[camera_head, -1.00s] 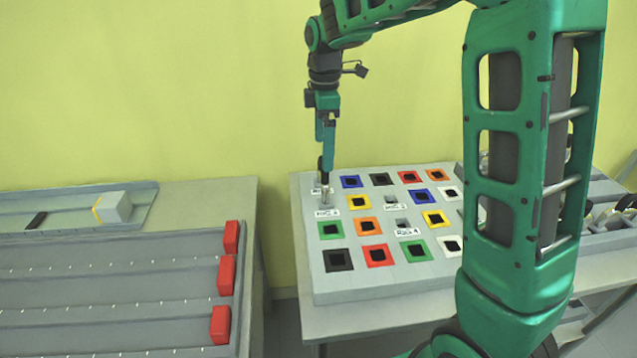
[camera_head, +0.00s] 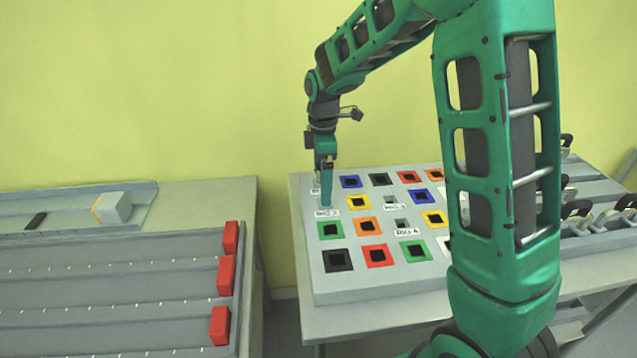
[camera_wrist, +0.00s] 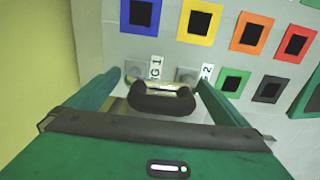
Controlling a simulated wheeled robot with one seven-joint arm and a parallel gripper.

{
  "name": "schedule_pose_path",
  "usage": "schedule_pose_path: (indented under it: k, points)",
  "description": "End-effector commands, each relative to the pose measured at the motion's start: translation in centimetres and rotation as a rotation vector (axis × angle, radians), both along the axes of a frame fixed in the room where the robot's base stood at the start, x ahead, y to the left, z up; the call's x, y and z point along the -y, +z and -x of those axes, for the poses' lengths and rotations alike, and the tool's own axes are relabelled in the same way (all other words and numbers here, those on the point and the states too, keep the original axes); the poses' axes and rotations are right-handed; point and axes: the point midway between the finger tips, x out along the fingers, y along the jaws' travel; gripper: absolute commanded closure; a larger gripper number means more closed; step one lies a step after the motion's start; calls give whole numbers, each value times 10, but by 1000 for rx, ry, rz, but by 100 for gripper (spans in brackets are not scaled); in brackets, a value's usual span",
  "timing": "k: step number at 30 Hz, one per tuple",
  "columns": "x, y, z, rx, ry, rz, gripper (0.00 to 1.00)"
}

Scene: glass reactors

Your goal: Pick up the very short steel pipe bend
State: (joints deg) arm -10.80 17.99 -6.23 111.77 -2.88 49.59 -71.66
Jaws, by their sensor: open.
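The steel pipe bend shows in the wrist view as a short shiny piece (camera_wrist: 158,87) with a thick black curved handle (camera_wrist: 163,101). It lies between the grey square sockets labelled RIG 1 (camera_wrist: 137,71) and RIG 2 (camera_wrist: 187,75). I cannot tell whether it touches them. My gripper (camera_wrist: 160,77) is open, with one green finger on each side of the bend and a gap to it on both sides. In the head view my gripper (camera_head: 326,200) is low over the back left of the grey board (camera_head: 325,285) and hides the bend.
The board carries coloured square frames with dark centres, such as a blue one (camera_wrist: 141,14) and a yellow one (camera_wrist: 199,21). Racks with black-handled parts (camera_head: 578,209) stand at the right. A grey tray with red blocks (camera_head: 226,275) is on the left table. The yellow-green wall is close behind.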

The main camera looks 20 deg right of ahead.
Motion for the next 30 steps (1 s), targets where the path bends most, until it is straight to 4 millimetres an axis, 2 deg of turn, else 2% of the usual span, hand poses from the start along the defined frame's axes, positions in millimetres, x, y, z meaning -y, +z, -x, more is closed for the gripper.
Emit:
schedule_pose_path:
  k: [5, 9, 10, 20, 23, 27, 30]
  points:
    - [0, 0, 0, 0, 0, 0, 2]
    - [0, 0, 0, 0, 0, 0, 36]
    - [0, 0, 0, 0, 0, 0, 40]
    - [0, 5, -1, 2, 0, -1, 40]
    - [0, 15, -1, 3, 0, 0, 40]
    - [-1, 42, -1, 6, 1, -1, 40]
    - [-20, 55, 12, 3, 7, -1, 40]
